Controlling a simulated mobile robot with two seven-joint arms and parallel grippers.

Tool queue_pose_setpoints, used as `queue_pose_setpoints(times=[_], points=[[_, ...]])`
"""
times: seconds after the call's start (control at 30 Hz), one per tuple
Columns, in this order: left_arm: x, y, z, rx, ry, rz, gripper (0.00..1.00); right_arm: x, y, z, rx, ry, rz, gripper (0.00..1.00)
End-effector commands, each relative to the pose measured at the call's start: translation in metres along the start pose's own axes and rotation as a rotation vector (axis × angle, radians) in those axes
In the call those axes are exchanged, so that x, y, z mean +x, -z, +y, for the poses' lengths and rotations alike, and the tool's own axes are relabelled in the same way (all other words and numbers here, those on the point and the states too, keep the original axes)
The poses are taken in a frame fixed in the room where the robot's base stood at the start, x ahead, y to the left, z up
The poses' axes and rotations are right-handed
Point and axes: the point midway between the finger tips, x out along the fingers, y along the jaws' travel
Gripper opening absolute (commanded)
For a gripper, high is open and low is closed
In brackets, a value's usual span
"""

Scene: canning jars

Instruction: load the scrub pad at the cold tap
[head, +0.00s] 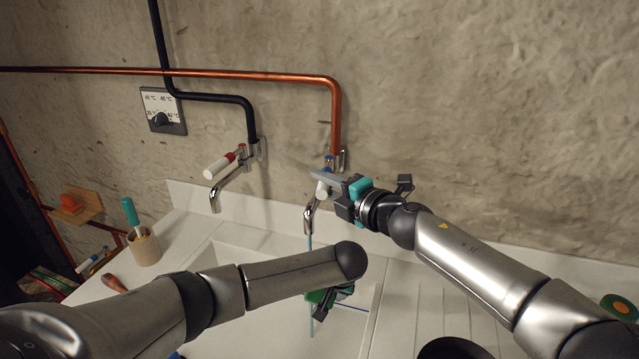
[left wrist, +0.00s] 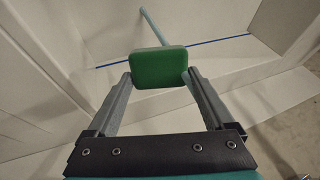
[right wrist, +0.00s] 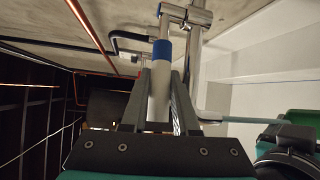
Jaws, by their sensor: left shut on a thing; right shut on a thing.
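The green scrub pad (left wrist: 158,68) is held between the fingertips of my left gripper (left wrist: 158,80), which is shut on it over the sink. In the head view the pad (head: 316,296) is partly hidden by my left arm. The cold tap (head: 309,213) has a blue band and a white lever handle (right wrist: 159,90). My right gripper (right wrist: 158,100) is shut on that handle. A thin pale-blue water stream (head: 310,242) falls from the spout. In the left wrist view the stream (left wrist: 153,24) comes down to the pad's far edge; I cannot tell whether it touches.
The hot tap (head: 228,178), with a red band, is at left. The white sink (head: 235,257) lies below. A dark round thing (head: 452,349) sits at the front right.

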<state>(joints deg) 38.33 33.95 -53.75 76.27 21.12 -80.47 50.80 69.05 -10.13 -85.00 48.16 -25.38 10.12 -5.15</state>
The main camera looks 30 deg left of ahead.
Motion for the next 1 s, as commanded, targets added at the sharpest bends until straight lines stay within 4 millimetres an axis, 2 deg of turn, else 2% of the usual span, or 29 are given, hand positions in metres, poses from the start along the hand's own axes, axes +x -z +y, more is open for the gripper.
queue_pose_setpoints(times=[0.33,0.37,0.47,0.77,1.0], points=[[0.0,0.0,0.0,0.0,0.0,0.0,0.42,-0.001,0.0,0.0,-0.001,-0.002,0.009,0.0],[0.0,0.0,0.0,0.0,0.0,0.0,0.42,-0.001,0.0,0.0,-0.001,-0.002,0.009,0.29],[0.0,0.0,0.0,0.0,0.0,0.0,0.42,-0.001,0.0,0.0,-0.001,-0.002,0.008,0.41],[0.0,0.0,0.0,0.0,0.0,0.0,0.42,-0.001,-0.001,0.0,-0.002,-0.002,0.007,0.41],[0.0,0.0,0.0,0.0,0.0,0.0,0.42,-0.013,-0.003,0.0,-0.006,-0.001,0.006,0.41]])
